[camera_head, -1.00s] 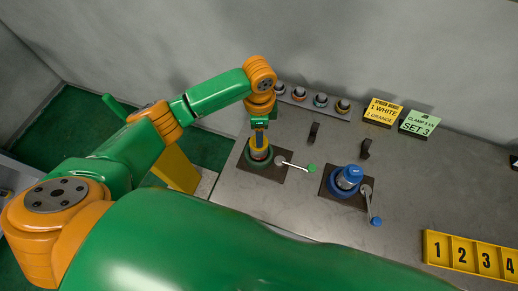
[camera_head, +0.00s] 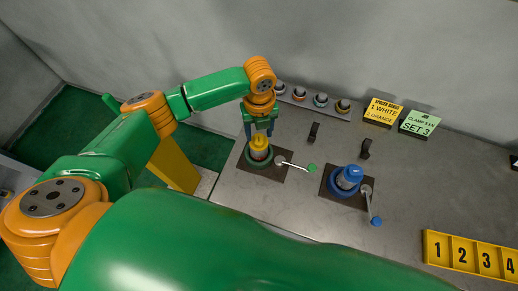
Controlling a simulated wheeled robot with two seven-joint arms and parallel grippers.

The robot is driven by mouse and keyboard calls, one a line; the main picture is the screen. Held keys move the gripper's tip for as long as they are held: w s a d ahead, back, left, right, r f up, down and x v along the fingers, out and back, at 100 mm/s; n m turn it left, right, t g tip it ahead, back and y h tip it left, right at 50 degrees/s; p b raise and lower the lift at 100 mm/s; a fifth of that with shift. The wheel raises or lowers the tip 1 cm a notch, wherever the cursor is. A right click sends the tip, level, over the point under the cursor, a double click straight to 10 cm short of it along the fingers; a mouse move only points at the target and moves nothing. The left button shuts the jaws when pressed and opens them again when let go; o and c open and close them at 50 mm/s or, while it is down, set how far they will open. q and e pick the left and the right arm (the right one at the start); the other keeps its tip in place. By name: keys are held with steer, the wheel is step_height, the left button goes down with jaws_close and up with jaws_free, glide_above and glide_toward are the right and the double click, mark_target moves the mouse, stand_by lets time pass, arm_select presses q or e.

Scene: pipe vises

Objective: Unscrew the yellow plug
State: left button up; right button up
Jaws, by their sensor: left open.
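The yellow plug (camera_head: 259,142) sits on top of a pipe in the left vise, which has a green ring base (camera_head: 250,161) on a dark plate. My left gripper (camera_head: 259,133) is open just above and behind the yellow plug, with its fingers pointing down and apart. From this view I cannot tell whether the fingertips touch the plug. The left vise's lever with a green knob (camera_head: 311,168) points right. My right gripper is not in view.
A second vise holds a blue plug (camera_head: 350,174), with a blue-knobbed lever (camera_head: 376,221). Several round fittings stand on a rack (camera_head: 331,103) at the back. Two signs, yellow (camera_head: 383,111) and green (camera_head: 419,123), stand behind. A yellow numbered tray (camera_head: 470,254) lies front right.

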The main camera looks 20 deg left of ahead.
arm_select(q)
step_height(320, 180, down, 2)
steer(key=shift+f+b, duration=0.1)
steer(key=shift+b, duration=0.5)
